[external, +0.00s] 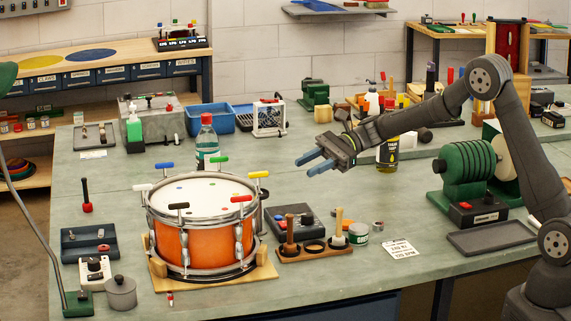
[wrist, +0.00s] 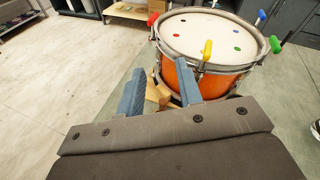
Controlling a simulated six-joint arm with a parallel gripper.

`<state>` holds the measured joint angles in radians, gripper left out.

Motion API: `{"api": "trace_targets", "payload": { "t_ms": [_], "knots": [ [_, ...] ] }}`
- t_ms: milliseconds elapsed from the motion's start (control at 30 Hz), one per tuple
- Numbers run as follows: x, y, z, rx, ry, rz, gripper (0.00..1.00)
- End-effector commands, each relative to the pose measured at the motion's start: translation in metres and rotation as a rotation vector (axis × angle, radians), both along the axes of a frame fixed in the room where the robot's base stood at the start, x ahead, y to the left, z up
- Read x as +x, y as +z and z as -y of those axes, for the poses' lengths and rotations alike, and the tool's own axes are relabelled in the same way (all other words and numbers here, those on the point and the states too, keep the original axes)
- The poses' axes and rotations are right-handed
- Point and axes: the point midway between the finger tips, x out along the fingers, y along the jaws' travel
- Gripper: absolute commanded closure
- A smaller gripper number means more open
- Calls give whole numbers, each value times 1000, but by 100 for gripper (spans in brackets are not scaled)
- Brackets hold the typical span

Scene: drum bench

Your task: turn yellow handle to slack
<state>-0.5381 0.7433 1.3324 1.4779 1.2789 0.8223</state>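An orange drum (external: 205,235) with a white head and chrome rim sits on a wooden base on the bench. T-handles of several colours stand around its rim. The yellow handle (external: 258,175) is on the right side of the rim, and it also shows at the near rim in the wrist view (wrist: 207,51). My gripper (external: 314,164) is open with nothing between its blue fingers. It is in the air, right of the drum and apart from the yellow handle. In the wrist view its fingers (wrist: 160,88) point toward the drum.
A red handle (external: 241,199) and a green handle (external: 219,161) flank the yellow one. A bottle with a red cap (external: 207,140) stands behind the drum. A dark box (external: 294,220) and a wooden tool rack (external: 314,251) lie right of it. Bench is clear below my gripper.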

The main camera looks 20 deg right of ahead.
Motion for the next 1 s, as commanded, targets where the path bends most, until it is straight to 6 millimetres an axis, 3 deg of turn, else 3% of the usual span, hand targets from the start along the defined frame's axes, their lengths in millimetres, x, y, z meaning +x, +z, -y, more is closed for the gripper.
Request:
{"api": "trace_targets", "payload": {
  "t_ms": [200, 433, 667, 1000],
  "knots": [
    [33, -21, 38, 126, -259, -241, 67],
    [45, -27, 49, 171, -351, -315, 67],
    [45, -27, 16, 170, -349, -314, 67],
    [44, -27, -60, 170, -348, -313, 67]
  ]
}}
